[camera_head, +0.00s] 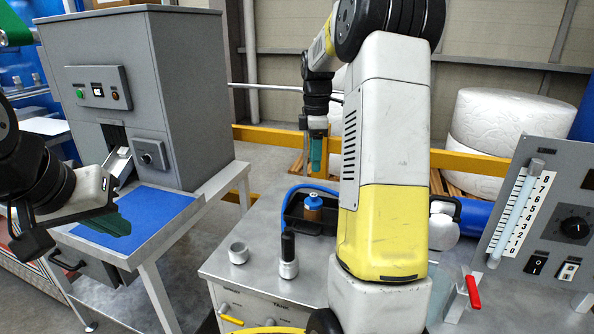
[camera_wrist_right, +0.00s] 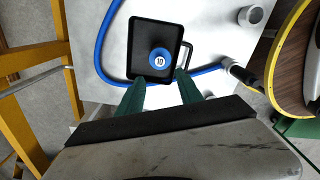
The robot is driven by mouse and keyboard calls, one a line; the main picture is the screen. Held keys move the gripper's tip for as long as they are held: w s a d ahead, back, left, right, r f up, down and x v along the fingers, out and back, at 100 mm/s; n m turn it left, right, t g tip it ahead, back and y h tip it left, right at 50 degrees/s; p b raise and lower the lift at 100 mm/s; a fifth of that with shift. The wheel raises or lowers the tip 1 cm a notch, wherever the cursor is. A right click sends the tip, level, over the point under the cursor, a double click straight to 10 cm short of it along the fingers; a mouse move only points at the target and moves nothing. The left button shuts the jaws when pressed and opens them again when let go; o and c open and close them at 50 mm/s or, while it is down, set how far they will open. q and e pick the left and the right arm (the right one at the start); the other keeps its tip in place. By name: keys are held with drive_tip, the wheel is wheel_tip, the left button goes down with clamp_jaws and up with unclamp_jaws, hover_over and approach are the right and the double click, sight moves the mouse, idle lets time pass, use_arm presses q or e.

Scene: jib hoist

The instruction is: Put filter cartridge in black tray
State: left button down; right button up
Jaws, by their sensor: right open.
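The filter cartridge (camera_head: 313,211) has an orange-brown body and a blue cap. It stands upright inside the black tray (camera_head: 291,217) on the metal bench. In the right wrist view the cartridge's blue cap (camera_wrist_right: 160,59), marked 10, lies within the walls of the black tray (camera_wrist_right: 137,28). My right gripper (camera_head: 317,160) hangs above the tray, fingers down, open and empty; its green fingertips (camera_wrist_right: 159,84) are apart, clear of the cartridge. My left gripper (camera_head: 112,228) is at the left over the blue mat; its jaw gap is not clear.
A blue hose (camera_wrist_right: 102,55) curves around the tray. A grey cup (camera_head: 238,253) and a black-topped fitting (camera_head: 289,256) stand on the bench in front. A grey cabinet (camera_head: 185,90) with a blue mat (camera_head: 160,205) is at left; a gauge panel (camera_head: 550,210) is at right.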

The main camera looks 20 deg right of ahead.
drive_tip(key=s+a+r+m+t, duration=0.3)
drive_tip(key=s+a+r+m, duration=0.4)
drive_tip(key=s, duration=0.4)
drive_tip(key=s+a+m+t+y, duration=0.1)
drive_tip(key=s+a+m, duration=0.2)
drive_tip(key=s, duration=0.4)
drive_tip(key=s+a+f+m+t+y, duration=0.1)
drive_tip(key=s+a+m+t, duration=0.1)
drive_tip(key=s+a+m, duration=0.2)
drive_tip(key=s, duration=0.3)
drive_tip(key=shift+s+a+m, duration=0.2)
drive_tip(key=shift+s+m, duration=0.05)
drive_tip(key=shift+m, duration=0.05)
